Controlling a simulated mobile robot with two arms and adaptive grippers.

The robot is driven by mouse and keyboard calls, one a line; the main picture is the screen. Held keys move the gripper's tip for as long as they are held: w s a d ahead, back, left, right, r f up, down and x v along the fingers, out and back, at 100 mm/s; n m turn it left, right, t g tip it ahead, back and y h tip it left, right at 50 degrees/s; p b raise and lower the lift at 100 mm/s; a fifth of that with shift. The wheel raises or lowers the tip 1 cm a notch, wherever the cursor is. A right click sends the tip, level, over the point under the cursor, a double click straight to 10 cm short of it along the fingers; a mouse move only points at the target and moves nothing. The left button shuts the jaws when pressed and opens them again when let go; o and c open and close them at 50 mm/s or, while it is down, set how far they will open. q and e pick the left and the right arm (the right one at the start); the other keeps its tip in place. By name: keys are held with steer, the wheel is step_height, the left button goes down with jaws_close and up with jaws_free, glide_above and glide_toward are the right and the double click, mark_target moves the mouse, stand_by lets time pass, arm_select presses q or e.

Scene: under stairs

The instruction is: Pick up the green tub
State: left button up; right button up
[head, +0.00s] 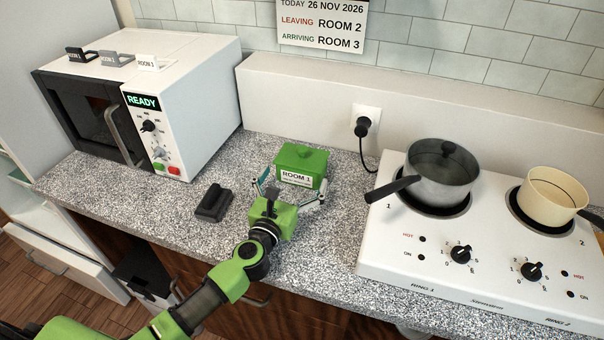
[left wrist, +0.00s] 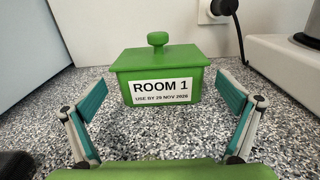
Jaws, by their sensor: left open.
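The green tub (head: 302,160) stands upright on the speckled counter, between the microwave and the hob. It has a lid with a round knob and a white label reading ROOM 1, USE BY 29 NOV 2026. It also shows ahead in the left wrist view (left wrist: 159,72). My left gripper (head: 291,187) is open right in front of the tub. In the left wrist view its two fingers (left wrist: 162,105) stand apart, one on each side of the tub's front, with nothing between their pads. My right gripper is not in view.
A small black object (head: 214,202) lies on the counter left of my gripper. A white hob (head: 480,240) with a dark lidded pot (head: 442,175) and a cream pan (head: 553,192) is on the right. A microwave (head: 190,110) reading READY is on the left.

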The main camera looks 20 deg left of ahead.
mark_target(303, 159)
arm_select(q)
steer(key=shift+w, duration=1.15)
steer(key=w, duration=0.3)
steer(key=shift+w+d, duration=0.15)
steer(key=shift+w, duration=0.55)
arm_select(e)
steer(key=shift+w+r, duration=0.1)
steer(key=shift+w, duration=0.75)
arm_select(q)
steer(key=shift+r, duration=0.1)
steer(key=c, duration=2)
steer(key=shift+r, duration=0.1)
